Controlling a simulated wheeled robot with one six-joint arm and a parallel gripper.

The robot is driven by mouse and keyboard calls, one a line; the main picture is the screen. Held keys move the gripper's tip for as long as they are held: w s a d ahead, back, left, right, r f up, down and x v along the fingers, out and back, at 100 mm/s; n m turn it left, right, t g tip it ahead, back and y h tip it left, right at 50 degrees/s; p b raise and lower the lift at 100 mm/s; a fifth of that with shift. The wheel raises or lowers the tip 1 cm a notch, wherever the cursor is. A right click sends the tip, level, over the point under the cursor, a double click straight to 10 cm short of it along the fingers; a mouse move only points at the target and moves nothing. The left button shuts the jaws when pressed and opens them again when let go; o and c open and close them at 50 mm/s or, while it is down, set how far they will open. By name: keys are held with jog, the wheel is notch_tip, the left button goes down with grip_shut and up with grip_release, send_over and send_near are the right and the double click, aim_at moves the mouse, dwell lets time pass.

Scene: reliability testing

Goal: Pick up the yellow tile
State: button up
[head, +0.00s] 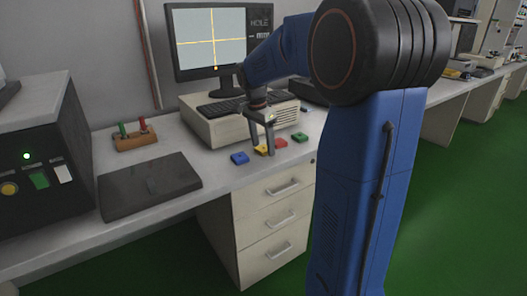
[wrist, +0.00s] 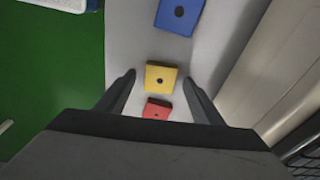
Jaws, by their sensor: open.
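The yellow tile (wrist: 160,77) is a small square with a dark round spot in its middle. It lies flat on the grey bench top. My gripper (wrist: 160,88) is open, and in the wrist view the yellow tile shows between its two fingertips, with nothing gripped. In the head view my gripper (head: 268,152) points down at the tile row, and the yellow tile (head: 260,150) is partly covered by a finger. I cannot tell the exact height of the fingertips above the bench.
A blue tile (head: 240,158) lies to the left, a red tile (head: 281,143) and a green tile (head: 300,137) to the right. A beige computer case (head: 225,130) with a keyboard stands close behind. The bench's front edge is near. A dark flat panel (head: 150,186) lies further left.

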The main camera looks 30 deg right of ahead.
jog(key=shift+f, duration=0.15)
jog(key=c, duration=1.2)
jog(key=shift+o, duration=0.2)
